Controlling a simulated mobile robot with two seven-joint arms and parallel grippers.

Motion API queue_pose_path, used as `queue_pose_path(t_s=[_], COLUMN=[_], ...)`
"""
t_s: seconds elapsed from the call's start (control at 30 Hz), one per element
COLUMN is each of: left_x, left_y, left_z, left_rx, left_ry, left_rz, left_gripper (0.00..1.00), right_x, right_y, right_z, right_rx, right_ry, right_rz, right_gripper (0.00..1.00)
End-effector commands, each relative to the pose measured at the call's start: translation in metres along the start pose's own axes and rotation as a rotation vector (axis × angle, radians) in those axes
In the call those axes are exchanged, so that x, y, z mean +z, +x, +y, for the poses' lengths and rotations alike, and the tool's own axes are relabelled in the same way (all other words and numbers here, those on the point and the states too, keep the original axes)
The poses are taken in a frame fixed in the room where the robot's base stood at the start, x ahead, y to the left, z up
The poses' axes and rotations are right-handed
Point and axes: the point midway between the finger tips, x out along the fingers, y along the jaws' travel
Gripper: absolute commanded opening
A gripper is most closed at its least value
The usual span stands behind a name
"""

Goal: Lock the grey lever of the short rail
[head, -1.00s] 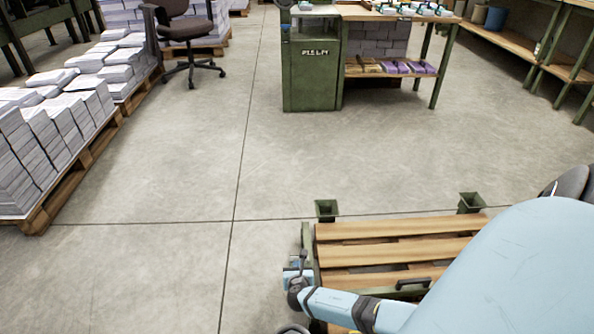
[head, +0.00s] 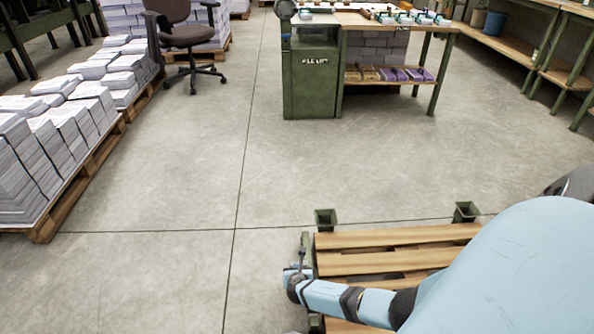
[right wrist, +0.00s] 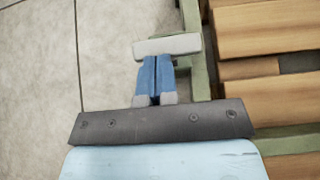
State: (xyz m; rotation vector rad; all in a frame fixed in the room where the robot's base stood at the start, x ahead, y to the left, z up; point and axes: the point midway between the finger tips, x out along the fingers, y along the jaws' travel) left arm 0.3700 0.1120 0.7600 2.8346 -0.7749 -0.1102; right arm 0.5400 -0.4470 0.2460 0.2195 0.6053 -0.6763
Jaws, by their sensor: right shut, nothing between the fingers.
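A pale grey bar (right wrist: 167,46), which looks like the lever, lies across the tips of my right gripper (right wrist: 156,62) in the right wrist view. The blue fingers are shut with nothing between them. They point at the bar from below in that picture; I cannot tell if they touch it. A green rail (right wrist: 194,62) runs just right of the bar, along the slatted wooden deck (right wrist: 262,31). In the head view my right wrist is at the deck's left end, beside a green end part (head: 305,243). The lever's lock state cannot be told. My left gripper is not in view.
Two green sockets (head: 325,219) (head: 466,212) stand at the deck's far corners. Paper stacks on a pallet (head: 85,179) are at the left. A green cabinet (head: 311,85) and a workbench (head: 390,18) stand beyond. The concrete floor between is clear.

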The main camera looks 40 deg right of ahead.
Motion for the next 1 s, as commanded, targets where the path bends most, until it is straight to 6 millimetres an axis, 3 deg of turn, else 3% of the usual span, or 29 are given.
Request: queue_pose_path(t_s=[0.1,0.33,1.0], left_x=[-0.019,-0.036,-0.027], left_y=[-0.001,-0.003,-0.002], left_z=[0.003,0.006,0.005], left_rx=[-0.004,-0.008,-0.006], left_ry=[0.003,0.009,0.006], left_rz=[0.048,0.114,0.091], left_gripper=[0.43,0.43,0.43], right_x=[0.012,0.023,0.046], right_y=[0.001,0.011,0.043], right_z=[0.000,0.000,0.000], right_rx=[0.000,0.000,0.001], right_ry=[0.004,0.000,0.001], right_rz=[0.065,0.114,0.112], right_gripper=[0.00,0.00,0.00])
